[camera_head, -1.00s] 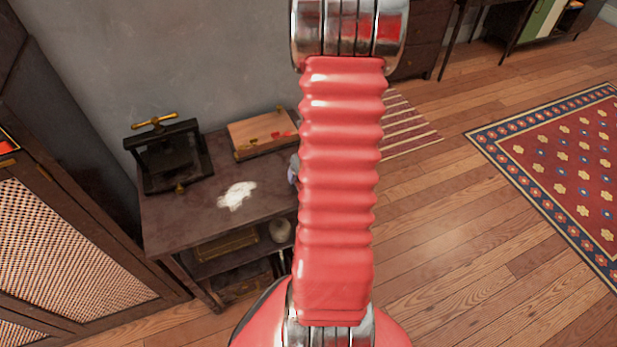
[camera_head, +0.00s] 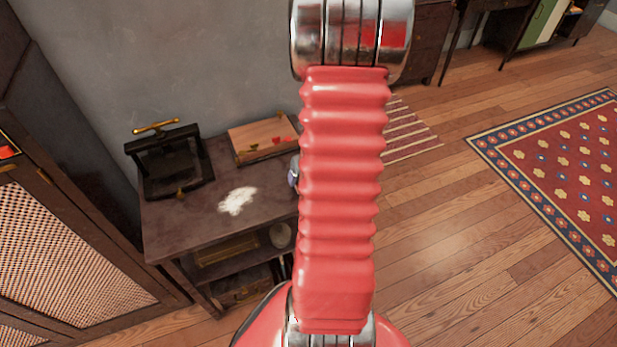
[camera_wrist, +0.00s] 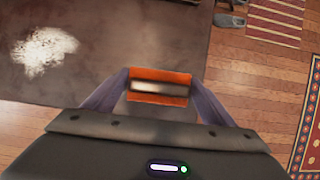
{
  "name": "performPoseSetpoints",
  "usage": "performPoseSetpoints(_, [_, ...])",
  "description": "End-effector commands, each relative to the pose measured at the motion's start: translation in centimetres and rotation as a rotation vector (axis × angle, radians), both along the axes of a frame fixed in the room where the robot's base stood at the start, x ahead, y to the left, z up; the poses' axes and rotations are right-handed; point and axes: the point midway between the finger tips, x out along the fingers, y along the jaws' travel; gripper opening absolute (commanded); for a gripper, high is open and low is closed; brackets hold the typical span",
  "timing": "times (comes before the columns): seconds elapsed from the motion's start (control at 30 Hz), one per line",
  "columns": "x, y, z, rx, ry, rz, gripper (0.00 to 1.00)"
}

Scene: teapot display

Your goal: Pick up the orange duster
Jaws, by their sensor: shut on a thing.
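The orange duster (camera_wrist: 160,76) is between the two fingertips of my gripper (camera_wrist: 160,85) in the wrist view. It has an orange body with a pale strip across its middle. My gripper is shut on it, with one finger at each end. The duster appears above the edge of the dark table, beside a white powdery patch (camera_wrist: 43,50). In the head view my red arm hides the duster and most of the gripper.
The dark table (camera_head: 185,225) stands against the grey wall. It bears a black press (camera_head: 170,160), a wooden box (camera_head: 262,138) and the white patch. A striped mat (camera_head: 408,130) and a patterned red rug (camera_head: 565,165) lie on the wooden floor to the right.

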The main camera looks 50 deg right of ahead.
Motion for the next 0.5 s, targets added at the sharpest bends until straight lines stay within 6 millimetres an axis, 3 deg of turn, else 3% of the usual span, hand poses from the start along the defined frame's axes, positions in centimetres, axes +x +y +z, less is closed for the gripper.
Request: performPoseSetpoints(0.5, [0.0, -0.1, 4.0, -0.004, 0.001, -0.001, 0.55])
